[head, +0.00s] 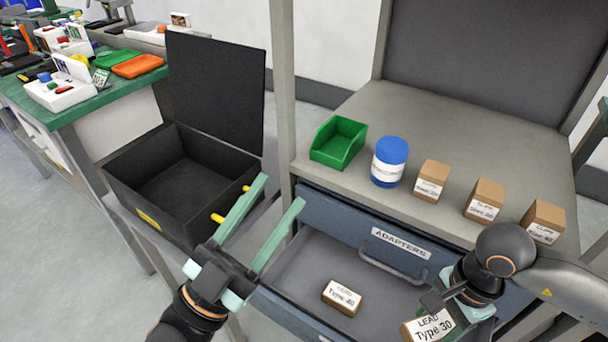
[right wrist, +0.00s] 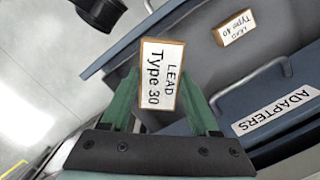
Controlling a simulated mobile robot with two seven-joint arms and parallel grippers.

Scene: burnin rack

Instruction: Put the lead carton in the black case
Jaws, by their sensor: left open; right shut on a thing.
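My right gripper (right wrist: 163,110) is shut on a lead carton labelled LEAD Type 30 (right wrist: 162,75). In the head view this carton (head: 428,326) shows at the bottom edge, in front of the open drawer. Another lead carton labelled Type 40 (head: 342,297) lies in the drawer; it also shows in the right wrist view (right wrist: 234,27). The black case (head: 128,166) stands open at left with its lid up, and its visible inside is empty. My left gripper (head: 283,203) is open and empty, in front of the case's right side near its yellow latches.
On the shelf stand a green bin (head: 338,142), a blue-lidded jar (head: 388,162) and several small brown cartons (head: 432,179). A grey post (head: 284,90) rises between case and shelf.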

